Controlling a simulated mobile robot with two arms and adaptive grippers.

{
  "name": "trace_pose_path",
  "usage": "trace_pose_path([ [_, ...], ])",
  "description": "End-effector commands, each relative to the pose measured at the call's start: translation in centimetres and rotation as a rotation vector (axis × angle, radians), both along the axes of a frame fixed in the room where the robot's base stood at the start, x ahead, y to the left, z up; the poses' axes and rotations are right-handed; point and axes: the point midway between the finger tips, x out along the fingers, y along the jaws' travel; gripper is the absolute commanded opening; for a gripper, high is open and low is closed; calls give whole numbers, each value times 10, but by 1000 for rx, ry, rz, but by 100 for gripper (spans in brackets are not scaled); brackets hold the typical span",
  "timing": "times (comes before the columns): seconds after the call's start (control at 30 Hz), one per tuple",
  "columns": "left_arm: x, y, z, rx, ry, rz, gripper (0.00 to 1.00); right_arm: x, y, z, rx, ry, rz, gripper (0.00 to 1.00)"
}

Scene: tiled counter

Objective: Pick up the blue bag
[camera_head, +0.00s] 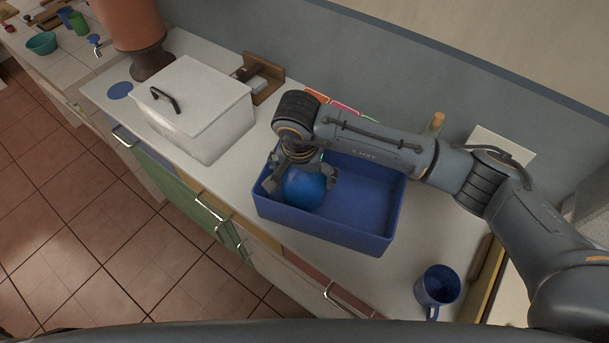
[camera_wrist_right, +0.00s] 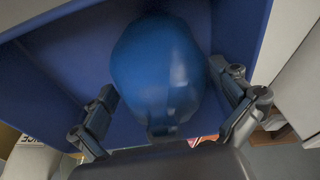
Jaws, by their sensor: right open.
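The blue bag (camera_head: 304,188) is a rounded, glossy blue shape at the left end of a blue open tray (camera_head: 376,243) on the counter. My right gripper (camera_head: 300,184) is over the bag from above, with its fingers spread to either side of it. In the right wrist view the bag (camera_wrist_right: 158,75) fills the middle, between the two open fingers of the gripper (camera_wrist_right: 168,112). I cannot tell whether either finger touches it. The bag's top is partly hidden by the gripper in the head view. My left gripper is not in view.
A white lidded box (camera_head: 195,110) stands left of the tray. A blue mug (camera_head: 437,287) stands on the counter to the right. A wooden holder (camera_head: 262,78) and the wall are behind. The right part of the tray is empty.

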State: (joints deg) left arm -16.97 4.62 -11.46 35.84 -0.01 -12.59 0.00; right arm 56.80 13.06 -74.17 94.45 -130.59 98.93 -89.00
Motion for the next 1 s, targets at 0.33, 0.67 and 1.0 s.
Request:
trace_pose_path([
  [0.33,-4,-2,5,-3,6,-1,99,3,-1,-16,0,-2,0,100],
  [0.67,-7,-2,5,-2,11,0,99,3,-1,-15,1,-1,0,41],
  [1.0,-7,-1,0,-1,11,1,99,4,0,-6,2,-6,0,39],
])
